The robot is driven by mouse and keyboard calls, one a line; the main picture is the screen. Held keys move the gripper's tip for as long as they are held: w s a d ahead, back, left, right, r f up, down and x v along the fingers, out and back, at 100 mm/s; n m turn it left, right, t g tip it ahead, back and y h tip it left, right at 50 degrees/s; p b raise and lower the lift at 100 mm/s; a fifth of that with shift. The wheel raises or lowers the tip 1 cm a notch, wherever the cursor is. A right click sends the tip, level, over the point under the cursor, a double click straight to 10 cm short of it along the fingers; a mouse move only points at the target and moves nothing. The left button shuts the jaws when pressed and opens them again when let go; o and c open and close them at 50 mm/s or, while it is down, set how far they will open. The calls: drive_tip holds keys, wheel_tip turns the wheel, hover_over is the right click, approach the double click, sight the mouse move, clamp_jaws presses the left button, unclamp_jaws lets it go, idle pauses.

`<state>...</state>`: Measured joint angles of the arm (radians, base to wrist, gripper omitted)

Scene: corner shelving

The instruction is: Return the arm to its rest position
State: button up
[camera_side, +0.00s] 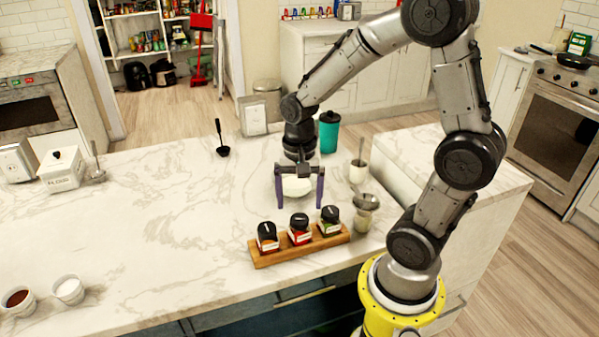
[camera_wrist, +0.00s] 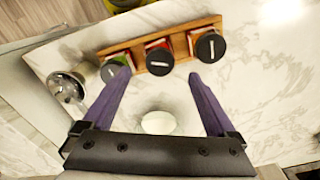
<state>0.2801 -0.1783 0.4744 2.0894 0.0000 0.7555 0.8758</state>
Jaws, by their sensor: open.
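My gripper (camera_side: 299,190) is open and empty above the marble counter, its two purple fingers apart and pointing down. It also shows in the wrist view (camera_wrist: 158,80), with a white bowl (camera_wrist: 158,122) seen between the fingers near their base. In the side view the white bowl (camera_side: 296,187) shows between the fingers; I cannot tell the exact height of the fingertips. My arm is bent over the counter.
A wooden rack (camera_side: 301,248) with three black-lidded jars stands in front of my gripper. A metal-topped shaker (camera_side: 366,212), a cup with a spoon (camera_side: 358,172) and a teal canister (camera_side: 329,132) stand to the right. A black ladle (camera_side: 222,150) lies behind left. The counter's left middle is clear.

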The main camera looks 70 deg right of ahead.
drive_tip(key=s+a+r+n+t, duration=0.1)
drive_tip(key=a+r, duration=0.1)
drive_tip(key=r, duration=0.5)
drive_tip(key=s+a+r+n+t, duration=0.2)
drive_tip(key=r, duration=0.5)
drive_tip(key=s+a+n+t, duration=0.2)
drive_tip(key=s+n, duration=0.4)
drive_tip(key=n, duration=0.3)
drive_tip(key=shift+s+a+f+t, duration=0.3)
drive_tip(key=shift+a+f, duration=0.1)
drive_tip(key=shift+a, duration=0.3)
drive_tip(key=shift+n, duration=0.5)
drive_tip(key=shift+c, duration=0.2)
drive_tip(key=m+g, duration=0.5)
drive_tip(key=m, duration=2.2)
hover_over(300, 219)
drive_tip(key=f, duration=1)
drive_tip(key=shift+w+f, duration=0.1)
drive_tip(key=shift+w, duration=0.1)
drive_tip(key=shift+s+d+f+g, duration=0.1)
drive_tip(key=shift+f+g, duration=0.2)
drive_tip(key=shift+f, duration=3.75)
